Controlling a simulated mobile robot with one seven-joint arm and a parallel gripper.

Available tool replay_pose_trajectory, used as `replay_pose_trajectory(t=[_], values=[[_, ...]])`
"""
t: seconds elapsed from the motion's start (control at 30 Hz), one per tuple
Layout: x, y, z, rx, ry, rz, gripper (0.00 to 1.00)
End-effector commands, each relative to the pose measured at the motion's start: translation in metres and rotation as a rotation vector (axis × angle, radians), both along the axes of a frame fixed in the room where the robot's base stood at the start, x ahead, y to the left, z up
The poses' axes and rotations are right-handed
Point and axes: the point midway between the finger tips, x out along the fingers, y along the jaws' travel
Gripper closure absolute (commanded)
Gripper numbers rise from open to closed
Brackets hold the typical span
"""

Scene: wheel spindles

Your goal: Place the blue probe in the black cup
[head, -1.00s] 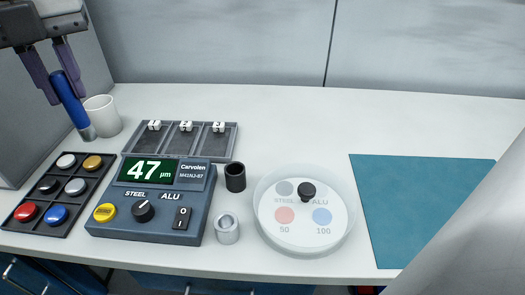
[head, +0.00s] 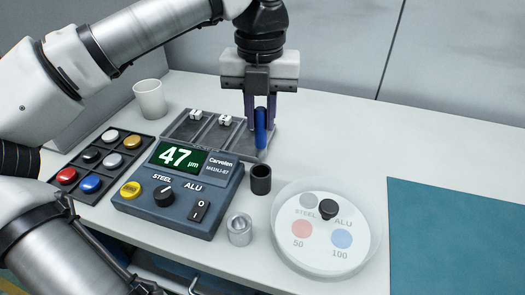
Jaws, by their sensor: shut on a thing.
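My gripper (head: 260,115) is shut on the blue probe (head: 260,128), which hangs upright between the two dark fingers. The probe's lower end is in front of the right part of the grey compartment tray, behind and above the black cup. The black cup (head: 261,182) stands on the table to the right of the gauge, its dark opening facing up and looking empty. The probe and the cup are apart. The gripper hides the tray's right compartment in part.
The gauge (head: 180,190) reading 47 µm stands left of the cup. A silver cup (head: 240,230) is in front, and a clear round dish (head: 285,255) with a black knob is to the right. A white cup (head: 150,98), a tray of coloured discs (head: 85,190) and a teal mat (head: 450,230) lie around.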

Motion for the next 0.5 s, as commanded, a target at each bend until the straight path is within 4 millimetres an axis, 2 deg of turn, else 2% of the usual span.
replay_pose_trajectory(t=[0.03, 0.13, 0.37, 0.5], values=[[-0.001, 0.0, -0.012, -0.001, 0.004, -0.002, 1.0], [-0.001, 0.0, -0.03, 0.0, 0.003, -0.002, 1.0], [0.0, 0.0, -0.048, 0.0, 0.001, 0.001, 1.0], [0.0, 0.0, -0.066, -0.001, 0.002, -0.001, 1.0]])
